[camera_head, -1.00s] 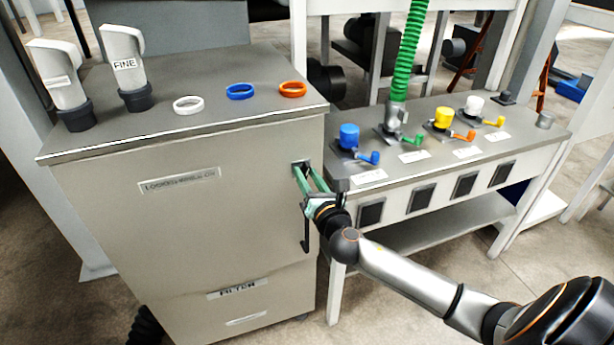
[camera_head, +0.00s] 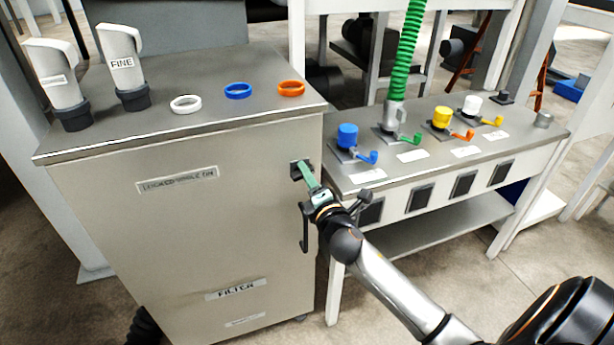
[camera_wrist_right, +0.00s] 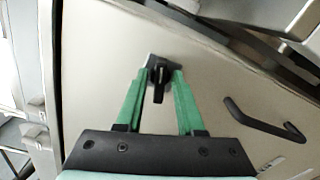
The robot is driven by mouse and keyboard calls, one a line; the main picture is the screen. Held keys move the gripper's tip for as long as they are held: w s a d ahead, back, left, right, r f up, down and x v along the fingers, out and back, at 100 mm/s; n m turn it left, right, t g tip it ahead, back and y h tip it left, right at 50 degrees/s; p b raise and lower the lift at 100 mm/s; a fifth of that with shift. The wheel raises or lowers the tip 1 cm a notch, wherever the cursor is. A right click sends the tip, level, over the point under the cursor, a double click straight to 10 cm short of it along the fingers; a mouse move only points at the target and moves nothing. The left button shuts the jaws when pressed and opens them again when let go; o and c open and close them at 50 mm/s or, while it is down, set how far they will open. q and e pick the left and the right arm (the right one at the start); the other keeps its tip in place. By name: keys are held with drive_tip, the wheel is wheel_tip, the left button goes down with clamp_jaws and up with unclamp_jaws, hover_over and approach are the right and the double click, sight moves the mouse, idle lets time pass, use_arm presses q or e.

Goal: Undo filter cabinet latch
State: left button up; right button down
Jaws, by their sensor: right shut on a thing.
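The filter cabinet (camera_head: 120,235) is a grey metal box with a "FILTER" label and a label reading "LOCKED WHILE ON". Its small dark latch (camera_head: 296,172) sits at the upper right of the front. In the right wrist view the black latch (camera_wrist_right: 158,78) lies between the green fingertips of my right gripper (camera_wrist_right: 158,76). In the head view my right gripper (camera_head: 306,175) is at the latch and partly covers it. It is shut on the latch. A dark bar handle (camera_head: 305,230) is below the latch. My left gripper is out of view.
On the cabinet top stand two white spouts, one marked "FINE" (camera_head: 123,65), and white, blue (camera_head: 238,90) and orange rings. To the right is a bench (camera_head: 400,178) with coloured valves and a green hose (camera_head: 408,50). Open floor lies in front.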

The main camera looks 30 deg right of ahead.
drive_tip(key=m, duration=0.3)
drive_tip(key=shift+f, duration=0.1)
drive_tip(key=shift+m, duration=0.4)
drive_tip(key=c, duration=0.9)
unclamp_jaws()
drive_tip(key=shift+o, duration=0.2)
drive_tip(key=shift+s, duration=0.1)
